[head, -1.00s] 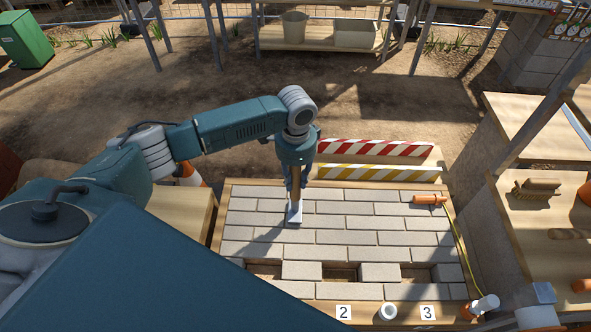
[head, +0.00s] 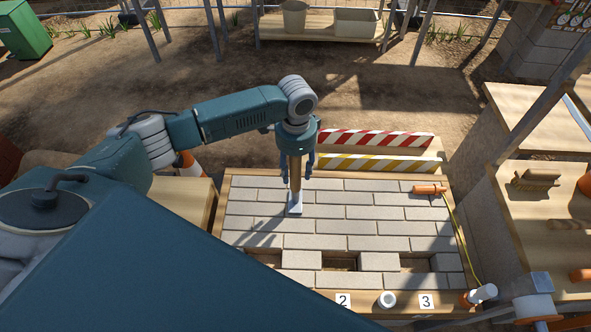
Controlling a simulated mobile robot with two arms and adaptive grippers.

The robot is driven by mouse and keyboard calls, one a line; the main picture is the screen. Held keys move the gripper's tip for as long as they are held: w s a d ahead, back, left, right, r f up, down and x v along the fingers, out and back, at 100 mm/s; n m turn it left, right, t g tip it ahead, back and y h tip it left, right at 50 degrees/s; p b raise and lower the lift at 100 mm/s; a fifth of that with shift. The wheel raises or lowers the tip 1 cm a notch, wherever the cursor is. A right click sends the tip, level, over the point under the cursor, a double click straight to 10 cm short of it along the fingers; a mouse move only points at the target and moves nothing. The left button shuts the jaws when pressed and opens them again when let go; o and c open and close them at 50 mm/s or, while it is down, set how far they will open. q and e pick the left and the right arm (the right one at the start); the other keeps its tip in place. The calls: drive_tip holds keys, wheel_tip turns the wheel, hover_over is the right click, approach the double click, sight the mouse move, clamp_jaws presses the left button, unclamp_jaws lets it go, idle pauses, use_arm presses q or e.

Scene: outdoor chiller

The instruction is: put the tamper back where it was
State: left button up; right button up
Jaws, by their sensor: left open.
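The tamper (head: 295,188) stands upright on the grey paving bricks (head: 350,212), with a wooden handle and a pale square foot. My left gripper (head: 298,180) points down over it from above. Its fingers are spread open on both sides of the handle, around it and not clamped on it. The top of the handle is hidden by the gripper. My right gripper is not in view.
The paving has gaps in its front row, near number tags 2 (head: 343,300) and 3 (head: 426,301). Red-striped (head: 375,139) and yellow-striped (head: 378,164) barrier boards stand just behind. An orange-handled tool (head: 429,189) lies at the right. A wooden bench (head: 540,230) stands further right.

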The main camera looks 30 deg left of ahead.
use_arm(q)
wheel_tip(320, 180, up, 11)
drive_tip(key=shift+d+f+b, duration=0.1)
drive_tip(key=shift+f+b, duration=0.05)
drive_tip(key=shift+b, duration=0.9)
drive_tip(key=shift+r, duration=0.4)
